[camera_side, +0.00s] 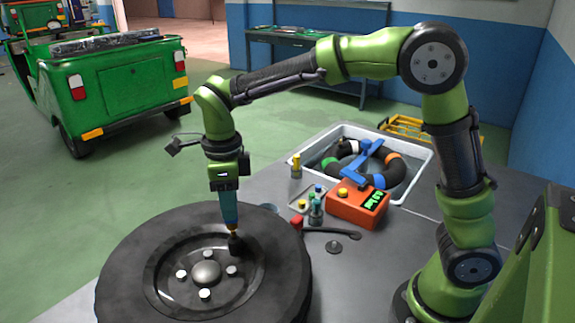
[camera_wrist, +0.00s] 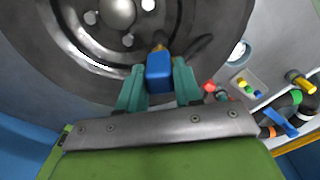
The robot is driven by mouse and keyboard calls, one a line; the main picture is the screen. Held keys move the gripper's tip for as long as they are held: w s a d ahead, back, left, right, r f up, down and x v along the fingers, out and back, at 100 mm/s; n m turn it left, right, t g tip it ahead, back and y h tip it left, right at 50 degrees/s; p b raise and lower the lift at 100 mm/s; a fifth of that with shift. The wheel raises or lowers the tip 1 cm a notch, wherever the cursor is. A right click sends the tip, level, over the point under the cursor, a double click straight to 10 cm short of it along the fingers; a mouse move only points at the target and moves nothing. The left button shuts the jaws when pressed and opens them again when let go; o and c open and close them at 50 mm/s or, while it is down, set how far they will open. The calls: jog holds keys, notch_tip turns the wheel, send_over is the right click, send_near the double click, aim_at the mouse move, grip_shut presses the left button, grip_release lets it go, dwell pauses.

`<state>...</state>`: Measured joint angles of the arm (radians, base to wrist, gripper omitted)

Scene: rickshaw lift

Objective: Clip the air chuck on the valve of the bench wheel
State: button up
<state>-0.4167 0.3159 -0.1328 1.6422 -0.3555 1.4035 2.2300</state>
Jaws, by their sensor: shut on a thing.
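The bench wheel (camera_side: 125,268) lies flat on the grey bench, its hub and several studs facing up; it also fills the top of the wrist view (camera_wrist: 80,60). My gripper (camera_side: 229,210) is over the wheel's inner rim, pointing down. In the wrist view its teal fingers (camera_wrist: 158,88) are shut on the blue air chuck (camera_wrist: 158,72), which has a brass tip (camera_wrist: 159,48). In the side view the brass tip is just above a short black valve-like piece (camera_side: 236,244) on the rim. I cannot tell whether they touch.
An orange box (camera_side: 357,206) with a green display, a small parts tray (camera_side: 303,203) and a black lever (camera_side: 332,233) lie right of the wheel. Behind is a white bin (camera_side: 420,150) with a black banded hose (camera_side: 392,178) and a blue bracket (camera_side: 368,160).

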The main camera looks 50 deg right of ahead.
jog(key=shift+f, duration=1.15)
dwell(0.6)
jog(key=shift+r, duration=0.15)
dwell(0.4)
jog(key=shift+r, duration=1.2)
jog(key=shift+f, duration=1.1)
dwell(2.5)
jog(key=shift+r, duration=1.1)
